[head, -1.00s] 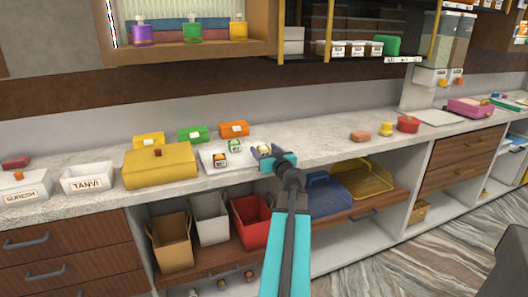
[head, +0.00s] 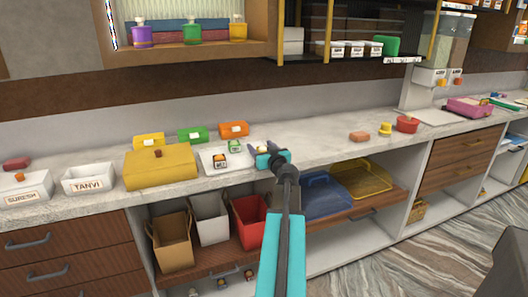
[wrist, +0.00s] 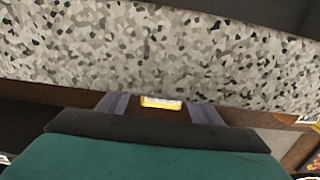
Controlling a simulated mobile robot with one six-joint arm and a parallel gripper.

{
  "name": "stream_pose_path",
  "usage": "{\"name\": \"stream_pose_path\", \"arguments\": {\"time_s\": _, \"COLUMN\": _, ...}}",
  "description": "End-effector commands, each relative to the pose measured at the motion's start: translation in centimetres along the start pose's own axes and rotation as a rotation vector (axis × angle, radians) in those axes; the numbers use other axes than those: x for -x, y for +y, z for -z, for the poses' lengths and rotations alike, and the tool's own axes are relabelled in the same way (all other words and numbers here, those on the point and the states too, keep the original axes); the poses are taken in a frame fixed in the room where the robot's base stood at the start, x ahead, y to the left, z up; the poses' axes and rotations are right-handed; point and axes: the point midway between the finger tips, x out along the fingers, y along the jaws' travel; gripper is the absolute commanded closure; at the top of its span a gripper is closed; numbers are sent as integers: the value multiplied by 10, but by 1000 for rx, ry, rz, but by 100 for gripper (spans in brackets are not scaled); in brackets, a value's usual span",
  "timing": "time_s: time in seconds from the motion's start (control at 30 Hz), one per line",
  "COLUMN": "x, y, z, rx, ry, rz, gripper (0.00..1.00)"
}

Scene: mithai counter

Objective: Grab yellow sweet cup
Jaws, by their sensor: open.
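A small cup with a yellow-orange top (head: 262,149) stands at the right end of the white tray (head: 208,169), partly hidden by my gripper (head: 265,148). In the wrist view a yellow piece with a pale band (wrist: 161,102) shows between my two grey fingertips (wrist: 160,108). My gripper is open, with one finger on each side of the cup. I cannot tell whether the fingers touch it. Two other small cups are on the tray: one orange-topped (head: 220,160) at the front left and one green (head: 235,146) behind.
A large yellow box (head: 160,172) stands left of the tray. Green (head: 193,134) and orange (head: 233,129) boxes are behind it. Open shelves with bins lie below the counter edge.

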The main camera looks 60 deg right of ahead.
Motion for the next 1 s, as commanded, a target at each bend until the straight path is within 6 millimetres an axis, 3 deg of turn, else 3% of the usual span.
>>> {"name": "stream_pose_path", "arguments": {"time_s": 0.2, "x": -13, "y": 0, "z": 0, "rx": 0, "ry": 1, "rz": 0, "gripper": 42}}
{"name": "stream_pose_path", "arguments": {"time_s": 0.77, "x": -13, "y": -1, "z": 0, "rx": 0, "ry": 0, "rz": 0, "gripper": 42}}
{"name": "stream_pose_path", "arguments": {"time_s": 1.0, "x": -13, "y": -1, "z": 0, "rx": 0, "ry": 0, "rz": 1, "gripper": 79}}
